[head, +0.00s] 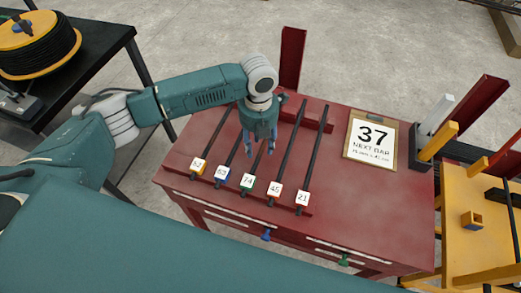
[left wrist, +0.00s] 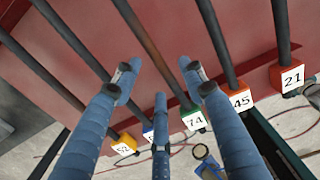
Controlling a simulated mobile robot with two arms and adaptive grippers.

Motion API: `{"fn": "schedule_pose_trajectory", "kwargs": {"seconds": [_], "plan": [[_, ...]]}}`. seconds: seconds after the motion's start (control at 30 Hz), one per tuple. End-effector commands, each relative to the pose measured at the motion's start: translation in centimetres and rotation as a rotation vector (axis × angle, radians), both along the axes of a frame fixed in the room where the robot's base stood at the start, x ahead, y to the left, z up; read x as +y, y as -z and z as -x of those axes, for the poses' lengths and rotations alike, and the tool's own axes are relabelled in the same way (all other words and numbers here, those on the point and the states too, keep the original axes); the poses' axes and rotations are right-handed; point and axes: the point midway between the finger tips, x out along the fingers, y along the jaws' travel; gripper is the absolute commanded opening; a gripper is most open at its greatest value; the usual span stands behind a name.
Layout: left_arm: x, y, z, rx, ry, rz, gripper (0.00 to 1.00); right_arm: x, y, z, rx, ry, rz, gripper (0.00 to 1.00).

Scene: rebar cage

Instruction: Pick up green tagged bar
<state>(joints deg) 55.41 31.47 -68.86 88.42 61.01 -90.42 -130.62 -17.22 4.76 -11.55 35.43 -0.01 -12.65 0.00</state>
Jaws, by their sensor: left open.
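The green tagged bar is a dark rod with a green tag (head: 248,182) marked 74, lying on the red bench (head: 350,215) in the middle of a row of bars. In the left wrist view its green tag (left wrist: 194,121) is in plain sight, and the bar (left wrist: 150,45) runs up between the spread fingers. My left gripper (head: 260,143) is open and empty above the bars, fingers pointing down; it also shows in the left wrist view (left wrist: 160,82). It hides part of the green tagged bar in the head view. My right gripper is not in view.
Neighbouring bars carry a blue tag (head: 221,173) and an orange tag (head: 274,189), close on either side; yellow (head: 198,166) and red (head: 302,198) tags lie outermost. A sign marked 37 (head: 371,138) lies right. A cable reel (head: 35,45) stands on the black table.

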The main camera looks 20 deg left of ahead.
Motion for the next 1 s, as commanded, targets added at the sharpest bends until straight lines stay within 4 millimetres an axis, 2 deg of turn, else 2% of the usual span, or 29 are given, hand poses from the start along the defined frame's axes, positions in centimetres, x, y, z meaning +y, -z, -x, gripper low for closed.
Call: {"fn": "schedule_pose_trajectory", "kwargs": {"seconds": [0.03, 0.13, 0.43, 0.63, 1.0], "plan": [[0.0, 0.6, 0.2, 0.004, 0.0, -0.001, 0.42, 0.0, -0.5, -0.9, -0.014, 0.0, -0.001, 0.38], [0.1, 1.8, 0.1, 0.002, 0.0, -0.001, 0.42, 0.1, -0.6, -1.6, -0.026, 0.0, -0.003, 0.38], [0.0, 2.3, 0.0, -0.001, 0.001, 0.0, 0.42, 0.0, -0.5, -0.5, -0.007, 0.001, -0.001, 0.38], [0.0, 2.3, 0.0, -0.001, 0.001, 0.0, 0.02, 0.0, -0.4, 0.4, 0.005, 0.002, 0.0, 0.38], [0.0, 2.1, -0.1, -0.004, 0.0, 0.001, 0.0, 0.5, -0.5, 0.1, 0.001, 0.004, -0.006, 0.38]]}}
